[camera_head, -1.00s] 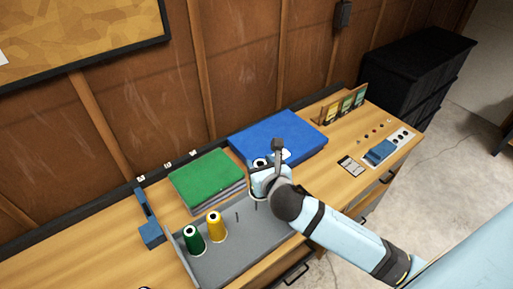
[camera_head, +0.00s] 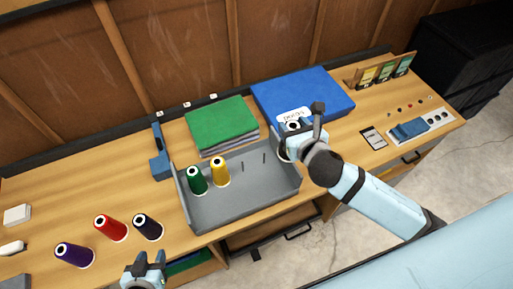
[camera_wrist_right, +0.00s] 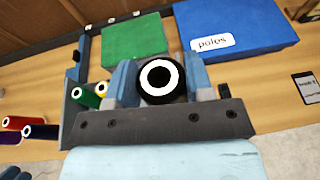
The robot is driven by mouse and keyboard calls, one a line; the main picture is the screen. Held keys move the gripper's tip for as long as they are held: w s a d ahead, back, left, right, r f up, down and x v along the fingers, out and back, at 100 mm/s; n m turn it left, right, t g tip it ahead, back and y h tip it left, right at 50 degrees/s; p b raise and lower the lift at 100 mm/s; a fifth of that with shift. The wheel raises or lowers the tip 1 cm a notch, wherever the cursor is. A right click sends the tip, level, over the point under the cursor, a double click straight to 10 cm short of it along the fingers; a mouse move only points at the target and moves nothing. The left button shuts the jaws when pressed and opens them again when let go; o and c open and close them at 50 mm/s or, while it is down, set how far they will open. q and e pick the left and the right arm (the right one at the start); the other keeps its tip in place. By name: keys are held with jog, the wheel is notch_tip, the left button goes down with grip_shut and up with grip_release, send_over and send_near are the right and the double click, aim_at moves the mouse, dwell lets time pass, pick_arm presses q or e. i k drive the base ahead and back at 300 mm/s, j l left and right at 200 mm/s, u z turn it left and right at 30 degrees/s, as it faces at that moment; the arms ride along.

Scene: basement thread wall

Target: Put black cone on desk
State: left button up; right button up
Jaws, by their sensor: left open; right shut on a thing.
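The black cone (camera_wrist_right: 158,82) with a white-ringed top is between the fingers of my right gripper (camera_wrist_right: 158,88) in the right wrist view. In the head view my right gripper (camera_head: 290,146), shut on it, is over the right back end of the grey tray (camera_head: 240,200); only the cone's top (camera_head: 293,126) shows clearly there. My left gripper (camera_head: 146,262) is open and empty at the desk's front edge.
A blue holder (camera_head: 160,160) stands left of the tray. Bare desk lies between tray and left cones.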

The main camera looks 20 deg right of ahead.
aim_at(359, 152)
jog(key=l+u, duration=0.1)
jog(key=l, duration=0.35)
jog(key=k+l+u, duration=0.1)
jog(key=l, duration=0.35)
jog(key=k+l+u, duration=0.1)
jog(key=l, duration=0.35)
jog(key=k+l+u, duration=0.1)
jog(key=l, duration=0.3)
jog(key=k+l+u, duration=0.1)
jog(key=l, duration=0.35)
jog(key=k+l+u, duration=0.1)
jog(key=l, duration=0.3)
jog(key=k+l+u, duration=0.1)
jog(key=k+l, duration=0.15)
jog(key=l, duration=0.15)
